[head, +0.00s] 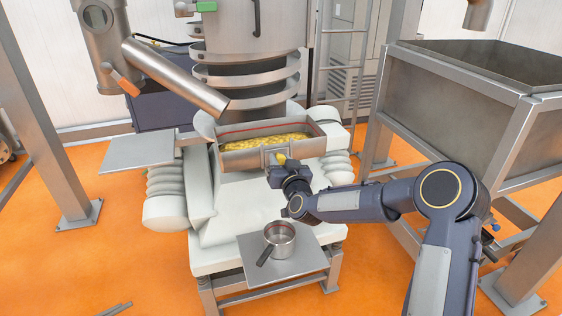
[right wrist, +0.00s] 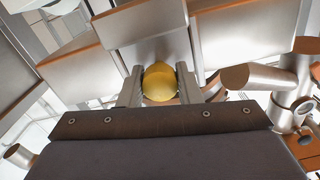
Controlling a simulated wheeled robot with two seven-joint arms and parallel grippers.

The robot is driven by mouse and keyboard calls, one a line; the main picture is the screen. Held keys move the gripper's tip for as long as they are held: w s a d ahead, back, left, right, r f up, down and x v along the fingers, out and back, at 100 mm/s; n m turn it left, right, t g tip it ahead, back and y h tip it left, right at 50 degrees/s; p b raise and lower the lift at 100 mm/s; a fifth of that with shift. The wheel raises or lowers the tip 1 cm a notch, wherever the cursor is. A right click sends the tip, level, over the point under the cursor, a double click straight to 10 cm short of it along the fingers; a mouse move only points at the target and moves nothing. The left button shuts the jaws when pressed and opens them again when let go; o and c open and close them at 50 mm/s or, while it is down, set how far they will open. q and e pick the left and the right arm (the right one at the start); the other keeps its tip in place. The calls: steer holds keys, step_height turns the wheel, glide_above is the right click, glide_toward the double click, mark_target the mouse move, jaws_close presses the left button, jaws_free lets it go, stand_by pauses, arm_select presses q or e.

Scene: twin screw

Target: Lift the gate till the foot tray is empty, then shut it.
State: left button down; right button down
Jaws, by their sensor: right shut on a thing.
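The foot tray (head: 228,146) is a metal trough in the middle of the head view. Yellow material (head: 265,142) lies along it, below a red line on its inner wall. The gate (head: 270,153) is a small metal plate at the tray's front wall, partly hidden by my gripper. How far it is raised, I cannot tell. My right gripper (head: 281,162) is shut on the gate's yellow knob (right wrist: 159,82), which sits between both fingers in the right wrist view. My left gripper is not in view.
A small metal pot with a handle (head: 279,238) stands on a low plate (head: 308,263) in front of the machine. A slanted pipe (head: 175,75) hangs at the upper left. A large metal hopper (head: 440,105) stands at the right. An empty side shelf (head: 140,150) is at the left.

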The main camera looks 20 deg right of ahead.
mark_target(281, 156)
step_height(281, 156, up, 4)
steer(key=shift+r+p, duration=0.15)
steer(key=shift+p, duration=0.35)
steer(key=c, duration=1.1)
jaws_free()
steer(key=shift+o, duration=0.2)
steer(key=s+b, duration=0.2)
steer(key=s, duration=0.5)
steer(key=shift+s+d, duration=0.15)
steer(key=shift+s, duration=0.25)
